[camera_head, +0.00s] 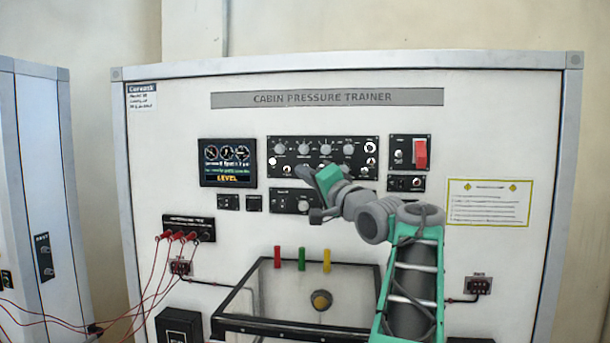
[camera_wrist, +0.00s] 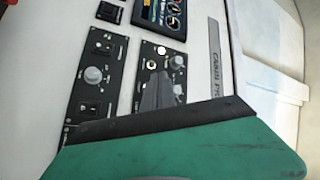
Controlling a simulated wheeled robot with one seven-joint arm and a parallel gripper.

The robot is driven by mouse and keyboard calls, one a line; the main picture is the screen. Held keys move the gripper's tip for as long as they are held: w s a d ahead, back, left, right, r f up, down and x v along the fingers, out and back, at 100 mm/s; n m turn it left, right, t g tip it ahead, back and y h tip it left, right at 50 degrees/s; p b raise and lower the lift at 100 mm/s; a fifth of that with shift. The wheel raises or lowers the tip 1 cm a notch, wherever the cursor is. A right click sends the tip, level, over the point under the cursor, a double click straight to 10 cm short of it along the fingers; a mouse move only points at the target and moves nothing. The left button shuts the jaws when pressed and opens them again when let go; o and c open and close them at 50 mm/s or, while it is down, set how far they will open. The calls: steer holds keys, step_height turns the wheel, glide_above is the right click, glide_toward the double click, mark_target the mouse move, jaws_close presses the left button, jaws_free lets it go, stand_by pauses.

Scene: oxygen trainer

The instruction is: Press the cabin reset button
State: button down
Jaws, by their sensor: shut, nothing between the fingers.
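The white training board titled CABIN PRESSURE TRAINER (camera_head: 500,120) carries several black control panels. The upper middle panel (camera_head: 318,139) has knobs, small switches and round light buttons; it also shows in the wrist view (camera_wrist: 150,75). A pale round button (camera_wrist: 161,50) sits at its lower left corner. The labels are too small to read, so I cannot tell which control is the cabin reset button. My gripper (camera_head: 308,172) is shut and empty in front of this panel's lower edge. Its dark fingertips (camera_wrist: 158,92) cover part of the panel. I cannot tell whether they touch.
A panel with a red guarded switch (camera_head: 420,152) is to the right, a display (camera_head: 227,162) to the left. A lower panel (camera_head: 292,201) has a knob. A framed clear box (camera_head: 290,300) juts out below. Red cables (camera_head: 160,262) hang at lower left.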

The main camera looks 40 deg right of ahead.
steer(key=s+a+b, duration=0.1)
steer(key=s+a, duration=0.1)
steer(key=shift+a+b, duration=0.4)
steer(key=shift+f, duration=0.1)
stand_by(0.5)
